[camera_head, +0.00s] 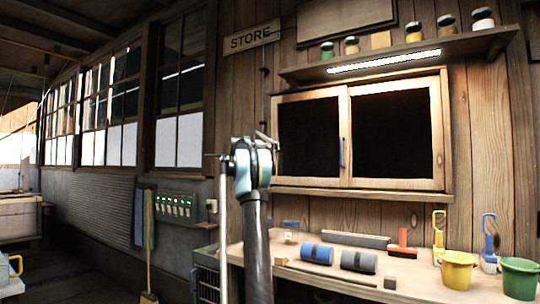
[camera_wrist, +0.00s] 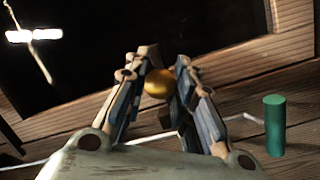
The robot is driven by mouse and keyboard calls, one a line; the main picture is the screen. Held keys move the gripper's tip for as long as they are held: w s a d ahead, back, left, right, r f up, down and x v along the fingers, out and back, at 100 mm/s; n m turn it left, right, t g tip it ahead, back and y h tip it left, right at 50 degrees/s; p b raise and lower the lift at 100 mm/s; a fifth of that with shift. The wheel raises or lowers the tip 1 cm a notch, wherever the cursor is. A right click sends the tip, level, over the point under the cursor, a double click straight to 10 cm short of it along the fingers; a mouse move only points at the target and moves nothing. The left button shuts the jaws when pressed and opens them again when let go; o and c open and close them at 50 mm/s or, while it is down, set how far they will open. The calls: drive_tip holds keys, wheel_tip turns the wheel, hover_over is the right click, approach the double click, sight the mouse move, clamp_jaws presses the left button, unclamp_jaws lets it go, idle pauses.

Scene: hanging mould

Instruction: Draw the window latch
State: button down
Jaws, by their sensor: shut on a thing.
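A round gold knob (camera_wrist: 158,83), which looks like the window latch's knob, sits between the fingers of my gripper (camera_wrist: 166,60) in the wrist view. My gripper is shut on it, in front of a wooden frame (camera_wrist: 210,64) with a dark pane. The latch's bolt and mounting are hidden by the fingers. In the head view my arm's end stands just left of the two-pane wooden window (camera_head: 272,150) and hides the fingers and the knob. Both panes look closed.
A green cylinder (camera_wrist: 274,125) is right of my gripper in the wrist view. Below the window, a bench (camera_head: 410,280) holds rolls, brushes, a yellow bucket (camera_head: 457,271) and a green bucket (camera_head: 520,278). A lit shelf (camera_head: 400,58) with jars is above.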

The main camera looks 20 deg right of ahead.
drive_tip(key=s+d, duration=0.2)
drive_tip(key=shift+s+f, duration=0.1)
drive_tip(key=shift+s, duration=0.25)
drive_tip(key=c, duration=1.3)
unclamp_jaws()
drive_tip(key=shift+a, duration=0.1)
drive_tip(key=v, duration=1.1)
drive_tip(key=shift+a, duration=0.35)
drive_tip(key=shift+s+f, duration=0.1)
drive_tip(key=shift+s, duration=0.1)
